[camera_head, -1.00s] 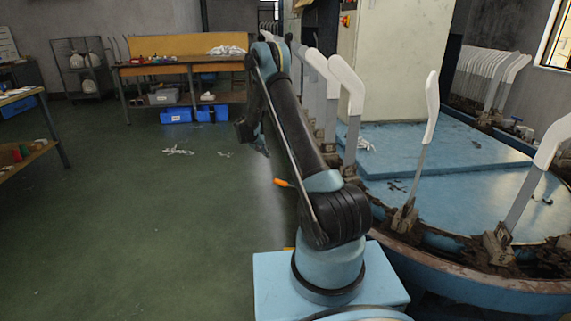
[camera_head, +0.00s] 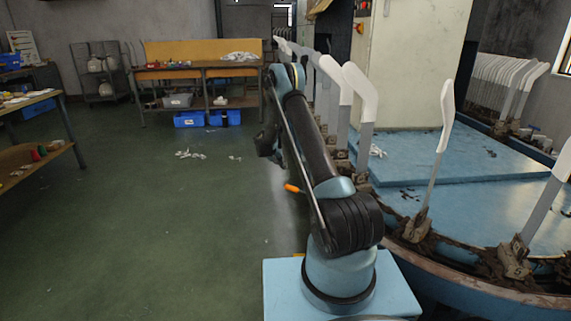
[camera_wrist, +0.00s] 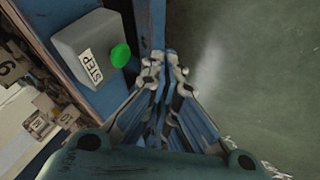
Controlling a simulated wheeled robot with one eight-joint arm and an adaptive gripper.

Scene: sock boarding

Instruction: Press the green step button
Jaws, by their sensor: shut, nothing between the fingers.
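The green step button (camera_wrist: 120,55) sticks out from the side of a grey box (camera_wrist: 88,45) in the wrist view. A white label reading STEP (camera_wrist: 91,67) is on the box. My gripper (camera_wrist: 165,56) is shut and empty, with its fingertips to the right of the button and apart from it in the picture. In the head view my gripper (camera_head: 267,146) is a dark shape at the far end of my arm, beside the row of boards. The button and its box cannot be made out in the head view.
A blue machine edge (camera_wrist: 108,97) runs beside the box. The machine's blue deck (camera_head: 450,160) carries upright grey boards with white sock ends (camera_head: 361,92). The green floor (camera_head: 130,230) to the left is mostly clear, with white scraps (camera_head: 190,154) on it. A workbench (camera_head: 205,71) stands at the back.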

